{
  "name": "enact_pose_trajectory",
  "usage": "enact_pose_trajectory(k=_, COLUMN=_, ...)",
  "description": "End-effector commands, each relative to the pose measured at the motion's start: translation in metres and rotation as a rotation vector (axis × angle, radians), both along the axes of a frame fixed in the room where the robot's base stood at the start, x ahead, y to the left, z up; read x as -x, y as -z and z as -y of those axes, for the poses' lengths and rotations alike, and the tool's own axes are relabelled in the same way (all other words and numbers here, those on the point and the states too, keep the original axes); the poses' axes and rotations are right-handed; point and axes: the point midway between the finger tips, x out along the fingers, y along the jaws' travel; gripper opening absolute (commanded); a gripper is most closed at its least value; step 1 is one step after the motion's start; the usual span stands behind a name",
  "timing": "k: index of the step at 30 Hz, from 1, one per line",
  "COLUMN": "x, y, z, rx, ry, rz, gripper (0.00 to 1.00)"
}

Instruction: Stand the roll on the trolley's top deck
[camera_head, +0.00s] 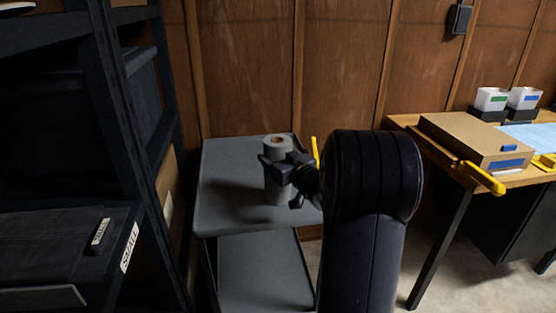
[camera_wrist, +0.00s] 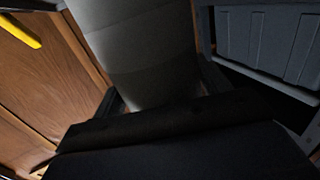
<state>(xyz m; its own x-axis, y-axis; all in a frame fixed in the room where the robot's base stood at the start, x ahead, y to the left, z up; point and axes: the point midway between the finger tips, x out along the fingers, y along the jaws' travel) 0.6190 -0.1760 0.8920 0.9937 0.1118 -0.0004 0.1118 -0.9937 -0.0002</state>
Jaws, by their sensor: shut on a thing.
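My gripper (camera_head: 275,170) is shut around the roll at mid-height, coming from the right. The roll's lower part shows below the jaws; I cannot tell whether its bottom touches the deck. In the wrist view the roll (camera_wrist: 140,50) fills the upper middle, and the dark gripper body hides its lower part. The trolley's lower deck (camera_head: 260,270) is bare.
A dark shelf rack (camera_head: 125,130) stands close on the left. A wooden desk (camera_head: 440,152) on the right holds a cardboard box (camera_head: 470,135) and two white cups. A yellow bar (camera_head: 315,150) rises at the trolley's right side. The deck around the roll is clear.

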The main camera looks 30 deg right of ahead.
Motion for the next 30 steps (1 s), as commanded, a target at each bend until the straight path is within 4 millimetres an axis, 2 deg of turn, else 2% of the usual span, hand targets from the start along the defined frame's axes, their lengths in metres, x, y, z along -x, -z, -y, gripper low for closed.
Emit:
enact_pose_trajectory(k=9, x=0.000, y=0.002, z=0.000, rx=0.001, ry=0.000, rz=0.002, gripper=0.21)
enact_pose_trajectory(k=10, x=0.000, y=0.003, z=0.000, rx=0.000, ry=0.000, rz=0.000, gripper=0.73)
enact_pose_trajectory(k=17, x=0.000, y=0.002, z=0.000, rx=0.000, ry=0.000, rz=0.000, gripper=0.91)
enact_pose_trajectory(k=27, x=0.000, y=-0.003, z=0.000, rx=0.001, ry=0.000, rz=0.001, gripper=0.94)
enact_pose_trajectory(k=30, x=0.012, y=-0.002, z=0.002, rx=0.000, ry=0.003, rz=0.000, gripper=0.94)
